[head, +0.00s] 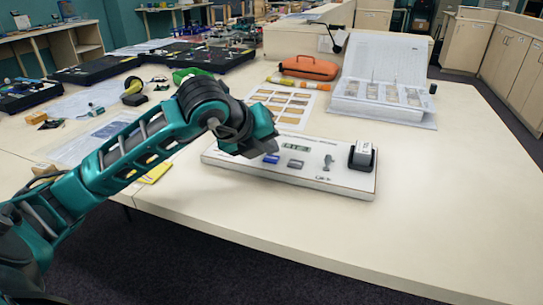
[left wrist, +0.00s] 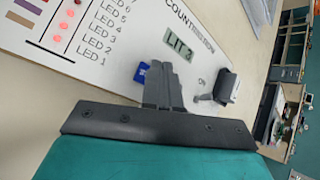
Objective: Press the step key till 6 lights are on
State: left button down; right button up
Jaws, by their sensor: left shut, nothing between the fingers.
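A white counter panel (head: 330,181) lies on the table, with a small display (head: 296,147), a blue key (head: 271,159) and a grey key (head: 295,164). In the left wrist view the display (left wrist: 179,43) seems to read "LIT 2"; the digit is hard to read. Red lights (left wrist: 64,27) glow beside the LED labels; the column runs out of frame. My left gripper (left wrist: 162,66) is shut and empty, its tips over the panel close to the blue key (left wrist: 143,70), which they partly hide. I cannot tell whether they touch it. My right gripper is not in view.
The table front and right are clear.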

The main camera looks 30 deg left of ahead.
aim_at(269, 160)
pick_arm(q)
jog(key=shift+r, duration=0.35)
jog(key=shift+r+p, duration=1.75)
jog(key=shift+r, duration=0.85)
jog(key=shift+f, duration=0.1)
dwell(0.5)
notch_tip(269, 160, up, 4)
jog(key=m+h+p, duration=0.1)
jog(key=m+p, duration=0.5)
jog(key=m, duration=1.3)
jog(key=shift+d, duration=0.1)
